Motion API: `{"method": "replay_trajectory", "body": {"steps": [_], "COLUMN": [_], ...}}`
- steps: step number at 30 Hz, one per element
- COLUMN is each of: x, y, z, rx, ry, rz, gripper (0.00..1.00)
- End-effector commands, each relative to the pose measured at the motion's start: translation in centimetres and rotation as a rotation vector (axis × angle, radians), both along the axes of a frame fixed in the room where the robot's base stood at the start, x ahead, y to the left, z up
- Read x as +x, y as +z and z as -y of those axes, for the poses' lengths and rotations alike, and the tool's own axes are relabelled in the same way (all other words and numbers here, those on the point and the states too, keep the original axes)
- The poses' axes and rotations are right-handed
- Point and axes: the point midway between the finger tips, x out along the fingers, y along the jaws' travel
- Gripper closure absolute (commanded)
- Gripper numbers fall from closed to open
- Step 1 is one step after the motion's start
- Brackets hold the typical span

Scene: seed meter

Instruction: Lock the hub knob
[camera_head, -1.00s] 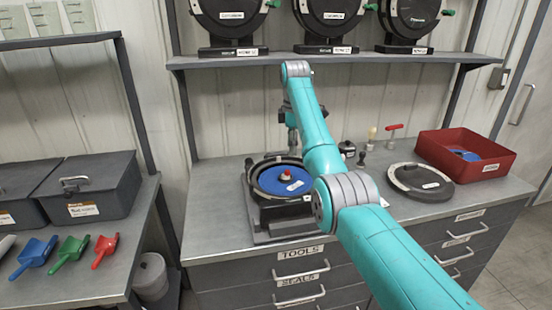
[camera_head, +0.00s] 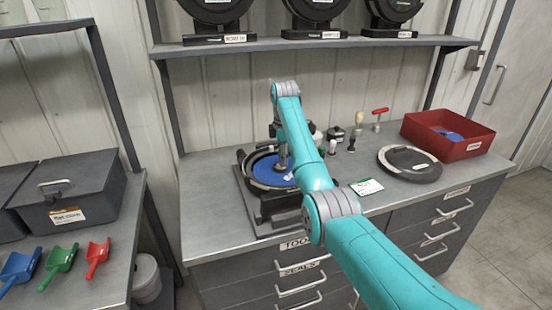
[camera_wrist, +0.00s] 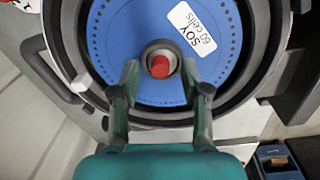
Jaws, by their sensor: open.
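The seed meter (camera_head: 262,205) sits on the workbench with its blue seed plate (camera_head: 262,172) facing up. In the wrist view the blue plate (camera_wrist: 112,45) has a white label reading "SOY 60 cells". The hub knob (camera_wrist: 160,65), a red button in a grey collar, is at the plate's centre. My gripper (camera_wrist: 161,78) is open, its fingertips on the left and right of the knob's lower side. I cannot tell whether they touch it. In the head view my gripper (camera_head: 281,160) is over the plate's middle and hides the knob.
A dark round cover (camera_head: 408,165) lies right of the meter, with a card (camera_head: 367,187) near it. A red bin (camera_head: 447,137) and a red-handled tool (camera_head: 379,117) stand farther right. A shelf (camera_head: 320,47) with more meters runs above the bench.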

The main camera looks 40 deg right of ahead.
Motion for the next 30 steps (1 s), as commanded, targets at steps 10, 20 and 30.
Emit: {"method": "replay_trajectory", "body": {"steps": [10, 20, 30], "x": [-0.18, -0.17, -0.16], "y": [-0.70, -0.68, -0.68], "z": [0.38, 0.36, 0.33], "rx": [0.000, 0.000, 0.001], "ry": [0.000, 0.000, -0.046], "rz": [0.000, -0.001, -0.001], "gripper": [0.54, 1.00, 1.00]}}
